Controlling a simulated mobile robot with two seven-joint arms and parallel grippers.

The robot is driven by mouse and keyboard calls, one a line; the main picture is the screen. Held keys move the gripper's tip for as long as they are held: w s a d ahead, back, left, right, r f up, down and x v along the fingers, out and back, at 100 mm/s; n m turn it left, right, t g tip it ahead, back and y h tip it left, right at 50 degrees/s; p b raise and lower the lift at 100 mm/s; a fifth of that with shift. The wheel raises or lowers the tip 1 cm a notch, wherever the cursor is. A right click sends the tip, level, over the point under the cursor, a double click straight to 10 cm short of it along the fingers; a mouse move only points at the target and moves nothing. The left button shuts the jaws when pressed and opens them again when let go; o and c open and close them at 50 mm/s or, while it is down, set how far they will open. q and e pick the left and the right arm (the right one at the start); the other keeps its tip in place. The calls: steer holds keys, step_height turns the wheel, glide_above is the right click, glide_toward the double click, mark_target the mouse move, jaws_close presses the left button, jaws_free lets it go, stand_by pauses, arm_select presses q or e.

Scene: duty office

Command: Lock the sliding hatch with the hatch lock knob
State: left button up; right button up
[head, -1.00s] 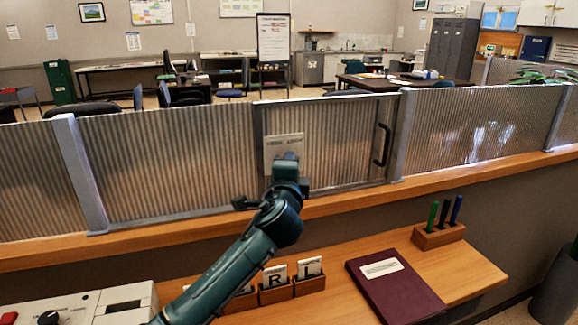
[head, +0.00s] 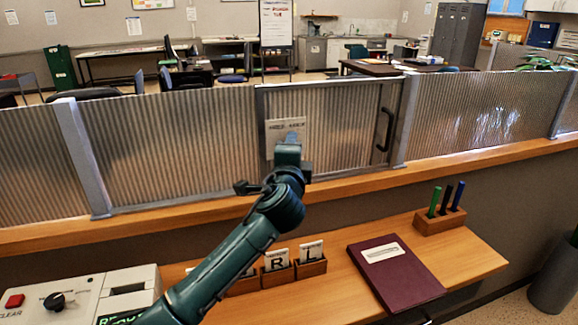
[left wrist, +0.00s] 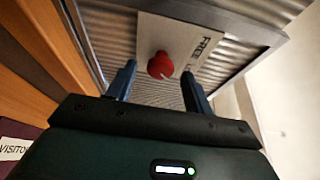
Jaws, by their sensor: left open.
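The sliding hatch (head: 340,125) is a ribbed translucent panel in a grey frame, with a dark handle (head: 385,130) near its right side. A pale lock plate (head: 284,126) is on its left part. In the left wrist view the plate (left wrist: 208,52) shows the word "FREE" and part of another word. The red lock knob (left wrist: 161,66) sits on it. My left gripper (left wrist: 159,88) is open, its fingers on either side below the knob, with no contact visible. In the head view my left gripper (head: 288,148) hides the knob. My right gripper is not in view.
A wooden ledge (head: 345,187) runs below the screen. On the desk are letter card holders (head: 278,272), a maroon book (head: 395,275), a pen block (head: 440,218) and a control box (head: 75,300) with a black knob. A visitor label (left wrist: 14,148) shows in the wrist view.

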arm_select(q)
steer(key=s+a+b, duration=0.1)
steer(key=s+b, duration=0.1)
steer(key=s, duration=1)
steer(key=shift+s, duration=0.35)
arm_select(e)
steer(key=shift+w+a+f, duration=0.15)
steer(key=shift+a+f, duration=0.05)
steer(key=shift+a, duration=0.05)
arm_select(q)
steer(key=shift+s, duration=0.1)
